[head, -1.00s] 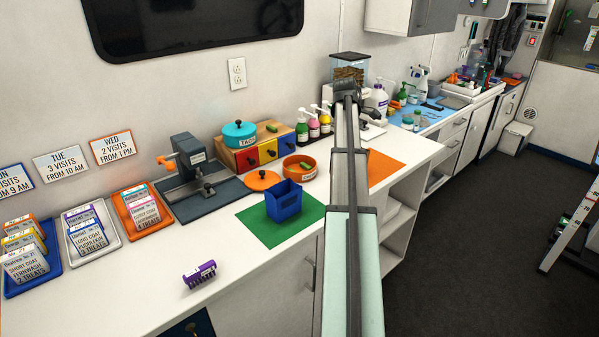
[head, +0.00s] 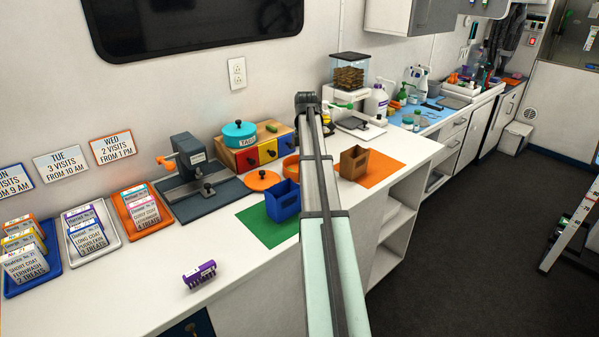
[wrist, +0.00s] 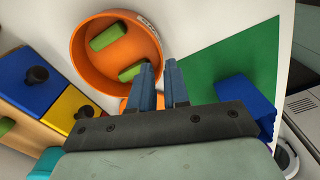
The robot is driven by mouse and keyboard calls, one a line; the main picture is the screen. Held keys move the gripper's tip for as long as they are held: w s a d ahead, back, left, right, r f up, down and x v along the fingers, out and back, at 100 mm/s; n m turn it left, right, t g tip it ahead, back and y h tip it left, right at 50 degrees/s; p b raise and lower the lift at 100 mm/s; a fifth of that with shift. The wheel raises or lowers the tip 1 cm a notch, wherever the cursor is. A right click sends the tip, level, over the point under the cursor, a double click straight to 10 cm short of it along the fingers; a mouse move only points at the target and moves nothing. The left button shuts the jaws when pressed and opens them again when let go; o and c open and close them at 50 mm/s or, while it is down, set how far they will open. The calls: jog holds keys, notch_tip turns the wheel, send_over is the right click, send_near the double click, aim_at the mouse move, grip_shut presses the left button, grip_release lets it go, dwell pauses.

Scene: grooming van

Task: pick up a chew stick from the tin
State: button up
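The round orange tin (wrist: 78,57) is seen from above in the wrist view, with two green chew sticks inside. One chew stick (wrist: 108,37) lies farther in and the other chew stick (wrist: 133,71) lies near my fingertips. My gripper (wrist: 160,66) has two blue fingers with a narrow empty gap between them. The fingertips overlap the tin's near side in this view; their height above it is unclear. In the head view my arm hides most of the tin (head: 290,168) and the gripper.
A blue bin (head: 282,203) stands on a green mat (head: 252,222) close to the tin. A chest with coloured drawers (head: 248,160) stands behind, carrying a teal pot (head: 239,136). An orange lid (head: 263,180) lies nearby. A brown box (head: 354,163) stands on an orange mat (head: 383,174).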

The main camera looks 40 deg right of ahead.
jog(key=shift+d+f, duration=0.1)
jog(key=shift+f, duration=2.9)
grip_shut()
